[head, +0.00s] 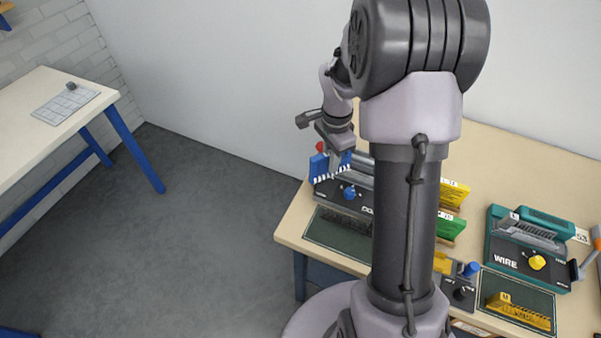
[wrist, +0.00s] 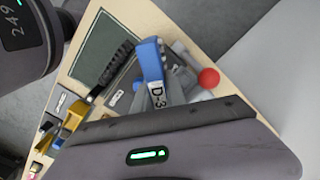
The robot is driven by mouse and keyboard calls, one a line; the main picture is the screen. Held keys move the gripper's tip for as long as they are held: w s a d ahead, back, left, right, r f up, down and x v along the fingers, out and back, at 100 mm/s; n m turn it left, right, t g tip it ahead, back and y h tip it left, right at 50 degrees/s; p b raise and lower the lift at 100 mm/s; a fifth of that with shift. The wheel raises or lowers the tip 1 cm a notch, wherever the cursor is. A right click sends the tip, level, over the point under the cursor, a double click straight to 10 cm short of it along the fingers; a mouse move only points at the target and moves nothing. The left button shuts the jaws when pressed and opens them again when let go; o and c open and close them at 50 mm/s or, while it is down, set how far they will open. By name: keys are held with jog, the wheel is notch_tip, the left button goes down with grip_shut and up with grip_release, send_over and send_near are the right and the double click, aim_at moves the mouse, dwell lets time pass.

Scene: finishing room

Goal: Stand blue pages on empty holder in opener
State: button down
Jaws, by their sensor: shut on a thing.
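My gripper (head: 337,148) is over the left end of the table, pointing down at the dark opener (head: 360,205), which has a blue knob and a red ball lever. It is shut on the blue pages (wrist: 151,62), which carry a white D-3 label in the wrist view. Blue also shows just under my gripper in the head view, at the opener's back left, above a row of white teeth. I cannot tell whether the pages touch the opener. The empty holder is not clearly visible; my gripper and arm hide part of that area.
A dark green mat (head: 325,236) with a black comb lies in front of the opener. Yellow pages (head: 453,193) and green pages (head: 451,228) stand behind my arm. A teal WIRE machine (head: 515,262) is at the right. Floor left of the table is clear.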

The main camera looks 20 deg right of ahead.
jog(key=s+d+r+m+p, duration=0.2)
jog(key=d+m, duration=0.8)
jog(key=d, duration=0.1)
jog(key=shift+m, duration=0.3)
jog(key=shift+w+a+f+b, duration=0.15)
jog(key=shift+f+b, duration=0.95)
jog(key=shift+f, duration=0.3)
jog(key=shift+w+a+f+b, duration=0.1)
jog(key=shift+f+b, duration=1)
jog(key=shift+f, duration=0.25)
jog(key=shift+f+b, duration=0.6)
jog(key=shift+b, duration=0.15)
jog(key=c, duration=1.6)
grip_release()
jog(key=shift+c, duration=0.2)
jog(key=shift+r, duration=0.1)
notch_tip(320, 180, up, 11)
jog(key=p, duration=0.7)
jog(key=shift+p, duration=0.35)
